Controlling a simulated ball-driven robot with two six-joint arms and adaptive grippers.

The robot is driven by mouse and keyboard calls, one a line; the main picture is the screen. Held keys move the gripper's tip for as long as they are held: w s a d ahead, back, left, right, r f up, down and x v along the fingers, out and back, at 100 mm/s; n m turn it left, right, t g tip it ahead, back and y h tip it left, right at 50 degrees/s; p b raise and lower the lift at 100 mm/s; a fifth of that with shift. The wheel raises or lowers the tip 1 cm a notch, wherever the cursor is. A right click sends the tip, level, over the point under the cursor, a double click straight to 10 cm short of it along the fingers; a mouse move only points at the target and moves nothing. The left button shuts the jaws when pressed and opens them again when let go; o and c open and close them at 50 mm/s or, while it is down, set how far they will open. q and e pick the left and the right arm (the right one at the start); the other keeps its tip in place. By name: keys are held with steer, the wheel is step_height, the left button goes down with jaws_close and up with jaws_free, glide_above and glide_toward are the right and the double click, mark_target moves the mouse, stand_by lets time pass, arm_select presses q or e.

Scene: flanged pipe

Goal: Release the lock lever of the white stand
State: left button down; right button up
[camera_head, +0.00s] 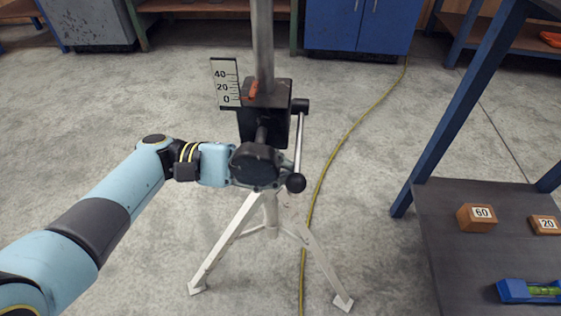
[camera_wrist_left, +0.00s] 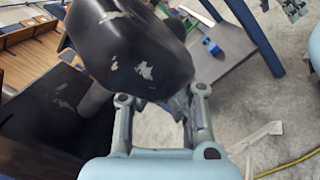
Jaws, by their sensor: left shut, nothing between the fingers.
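The white stand (camera_head: 228,240) stands on tripod legs, with a black block (camera_head: 278,98) around a grey post (camera_head: 263,45). A short shaft on the block's front carries a worn, dark rounded handle (camera_head: 256,164), which looks like the lock lever. In the left wrist view the dark handle (camera_wrist_left: 135,50) fills the upper left. My left gripper (camera_head: 240,180) reaches in from the left, right by the handle and partly hidden by it. Its fingers (camera_wrist_left: 165,105) are shut and empty; the tips are partly covered, so I cannot tell whether they touch it.
A crank rod with a black ball knob (camera_head: 295,183) hangs at the block's right. A scale plate (camera_head: 226,83) is at its left. A dark shelf (camera_head: 450,235) at right holds blocks (camera_head: 477,218) and a blue level (camera_head: 529,291). A yellow cable (camera_head: 338,150) crosses open floor.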

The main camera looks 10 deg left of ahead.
stand_by(0.3)
arm_select(q)
steer(key=shift+w+a+f, duration=0.1)
steer(key=shift+w+a, duration=0.05)
steer(key=shift+a, duration=1.85)
steer(key=shift+w+a+f, duration=0.1)
steer(key=shift+a, duration=1.9)
